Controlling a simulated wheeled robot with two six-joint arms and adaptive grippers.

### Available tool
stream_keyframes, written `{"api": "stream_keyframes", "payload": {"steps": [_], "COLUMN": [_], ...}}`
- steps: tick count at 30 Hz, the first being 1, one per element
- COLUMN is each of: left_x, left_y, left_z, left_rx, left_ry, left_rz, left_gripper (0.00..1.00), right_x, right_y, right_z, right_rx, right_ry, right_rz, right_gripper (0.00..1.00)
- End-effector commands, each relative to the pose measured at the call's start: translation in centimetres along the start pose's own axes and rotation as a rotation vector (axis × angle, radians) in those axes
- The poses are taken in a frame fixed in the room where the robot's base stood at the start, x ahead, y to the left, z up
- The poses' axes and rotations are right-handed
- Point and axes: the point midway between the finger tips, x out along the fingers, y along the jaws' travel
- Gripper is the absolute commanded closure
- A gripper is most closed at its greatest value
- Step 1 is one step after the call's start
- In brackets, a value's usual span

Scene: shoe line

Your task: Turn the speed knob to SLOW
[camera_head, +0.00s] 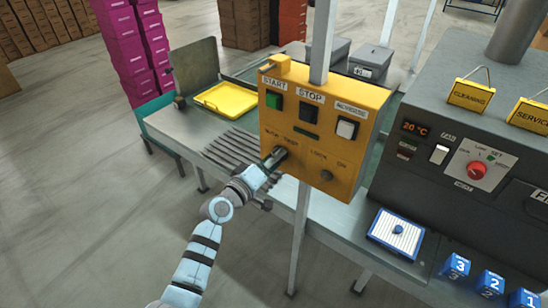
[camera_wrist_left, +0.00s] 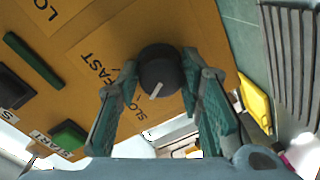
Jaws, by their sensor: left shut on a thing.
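The yellow control box (camera_head: 300,120) is mounted on a grey post. Its dark round speed knob (camera_wrist_left: 160,70) sits between the fingers of my left gripper (camera_wrist_left: 160,66) in the left wrist view. The fingers are shut on the knob's two sides. A white pointer line on the knob points toward the bottom of that view, slightly left. The SLOW and FAST lettering lies left of the knob, SLOW partly behind a finger. In the head view my left gripper (camera_head: 273,160) reaches the lower left of the box and mostly hides the knob. My right gripper is not in view.
The box also carries a green START button (camera_head: 273,100), a black STOP button (camera_head: 309,112), a white button (camera_head: 347,129) and a second knob (camera_head: 326,175) marked LOCK and ON. A yellow tray (camera_head: 225,99) lies behind. A dark machine (camera_head: 455,150) stands right.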

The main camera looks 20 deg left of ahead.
Motion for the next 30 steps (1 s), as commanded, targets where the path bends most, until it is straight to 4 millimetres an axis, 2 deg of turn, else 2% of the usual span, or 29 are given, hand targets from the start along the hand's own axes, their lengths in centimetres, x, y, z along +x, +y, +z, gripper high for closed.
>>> {"api": "stream_keyframes", "payload": {"steps": [8, 20, 21, 24, 30], "left_x": [0.01, 0.01, 0.01, 0.01, 0.01], "left_y": [0.02, 0.01, 0.01, 0.0, 0.0], "left_z": [-0.01, 0.01, 0.01, 0.01, 0.0], "left_rx": [-0.063, -0.069, -0.069, -0.069, -0.068], "left_ry": [-0.005, -0.005, -0.005, -0.005, -0.005], "left_rz": [0.001, 0.001, 0.001, 0.001, 0.001], "left_gripper": [0.94, 0.94, 0.61, 0.46, 0.46], "right_x": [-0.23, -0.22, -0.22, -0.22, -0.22], "right_y": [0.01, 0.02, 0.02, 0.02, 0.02], "right_z": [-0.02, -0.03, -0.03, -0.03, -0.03], "right_rx": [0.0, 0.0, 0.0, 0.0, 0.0], "right_ry": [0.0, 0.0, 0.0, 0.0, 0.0], "right_rz": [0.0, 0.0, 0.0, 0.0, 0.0], "right_gripper": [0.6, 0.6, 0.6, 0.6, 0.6]}}
